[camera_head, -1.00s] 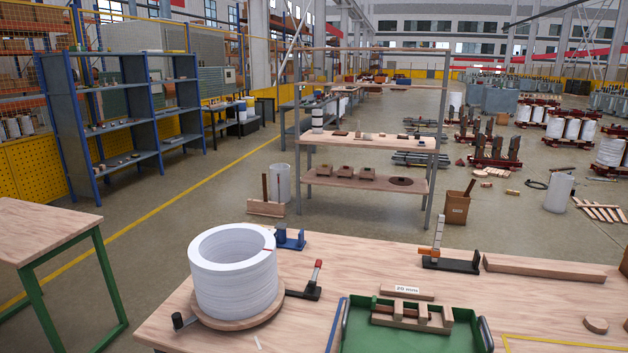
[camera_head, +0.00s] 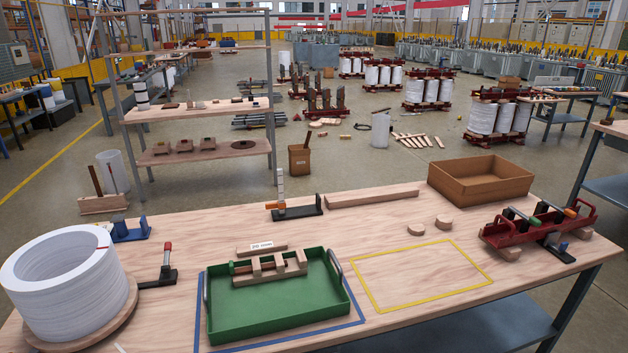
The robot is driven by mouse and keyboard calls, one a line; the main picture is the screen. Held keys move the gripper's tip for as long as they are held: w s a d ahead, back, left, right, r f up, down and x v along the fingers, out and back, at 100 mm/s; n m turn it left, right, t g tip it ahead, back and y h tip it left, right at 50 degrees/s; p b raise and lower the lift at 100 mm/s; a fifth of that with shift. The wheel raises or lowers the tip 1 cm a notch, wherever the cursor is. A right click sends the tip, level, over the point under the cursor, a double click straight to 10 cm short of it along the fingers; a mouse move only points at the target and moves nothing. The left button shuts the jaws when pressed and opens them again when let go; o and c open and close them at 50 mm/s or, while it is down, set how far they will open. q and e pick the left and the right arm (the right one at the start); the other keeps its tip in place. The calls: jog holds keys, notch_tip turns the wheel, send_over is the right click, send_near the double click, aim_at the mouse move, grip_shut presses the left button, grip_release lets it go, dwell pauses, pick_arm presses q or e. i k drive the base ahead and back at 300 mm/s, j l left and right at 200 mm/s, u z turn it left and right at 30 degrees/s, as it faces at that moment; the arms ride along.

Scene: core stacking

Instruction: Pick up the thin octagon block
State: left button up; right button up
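Two small light wood blocks with rounded or many-sided outlines lie on the workbench (camera_head: 390,322), behind the yellow taped rectangle. One block (camera_head: 416,229) is on the left and the other block (camera_head: 444,221) is on the right, slightly farther back. They are too small to tell which, if either, is the thin octagon block. Similar wood pieces show at the red fixture (camera_head: 535,229), one at its front (camera_head: 508,254) and one at its right (camera_head: 585,232). Neither of my grippers is in view.
A green tray (camera_head: 272,310) holding a wooden fixture sits inside blue tape. A large white coil (camera_head: 65,318) stands at the left. A brown open box (camera_head: 480,172) and a long wooden bar (camera_head: 373,197) are at the back. The yellow rectangle (camera_head: 420,298) is empty.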

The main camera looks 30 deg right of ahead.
aim_at(417, 229)
jog(key=z, duration=1.6)
jog(key=i+l+z, duration=0.15)
jog(key=l, duration=0.25)
jog(key=k, duration=0.05)
